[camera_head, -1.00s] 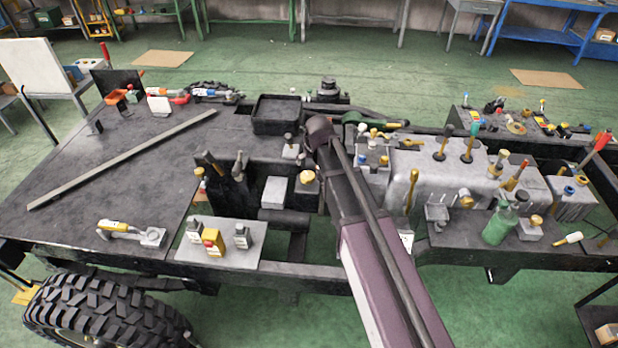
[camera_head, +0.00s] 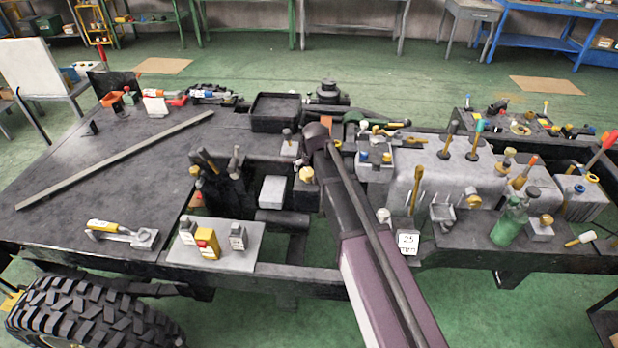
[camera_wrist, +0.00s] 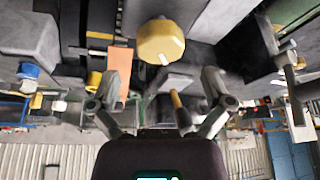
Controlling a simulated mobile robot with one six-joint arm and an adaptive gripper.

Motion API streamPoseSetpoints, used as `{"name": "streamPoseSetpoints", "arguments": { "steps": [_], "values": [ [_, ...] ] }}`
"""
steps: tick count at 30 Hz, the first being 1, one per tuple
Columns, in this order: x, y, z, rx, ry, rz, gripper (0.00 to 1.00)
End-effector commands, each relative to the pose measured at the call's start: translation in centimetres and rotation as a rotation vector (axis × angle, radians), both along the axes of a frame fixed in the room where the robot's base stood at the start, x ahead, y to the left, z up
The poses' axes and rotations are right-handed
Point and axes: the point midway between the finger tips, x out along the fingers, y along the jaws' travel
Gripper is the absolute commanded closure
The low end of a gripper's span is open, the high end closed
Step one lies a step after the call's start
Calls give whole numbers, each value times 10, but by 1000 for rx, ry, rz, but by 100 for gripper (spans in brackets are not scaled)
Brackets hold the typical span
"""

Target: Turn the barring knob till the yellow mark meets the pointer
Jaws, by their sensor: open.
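In the wrist view a yellow faceted knob (camera_wrist: 161,42) stands just beyond my gripper, with a small pale mark on its near edge. I cannot tell whether that is the yellow mark, and I cannot make out a pointer. My gripper (camera_wrist: 160,78) is open and empty, its fingers spread to either side below the knob and apart from it. In the head view my arm hides the gripper's fingers. A yellow-topped knob (camera_head: 306,174) shows left of my arm there; I cannot tell whether it is the same one.
An orange plate (camera_wrist: 120,60) is close beside the left finger. A tan-tipped rod (camera_wrist: 179,100) shows between the fingers. In the head view a grey block with levers (camera_head: 430,185) and a green bottle (camera_head: 509,222) are to the right. A black tray (camera_head: 276,112) is behind.

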Motion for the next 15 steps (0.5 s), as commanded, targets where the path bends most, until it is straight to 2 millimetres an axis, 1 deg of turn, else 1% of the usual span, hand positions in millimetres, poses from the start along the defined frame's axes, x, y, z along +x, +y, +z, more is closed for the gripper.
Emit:
{"name": "streamPoseSetpoints", "arguments": {
  "steps": [1,6,15],
  "values": [
    [2,1,-8,0,0,0,0],
    [8,3,-21,0,0,0,0],
    [14,5,-38,0,0,1,0]
  ]
}}
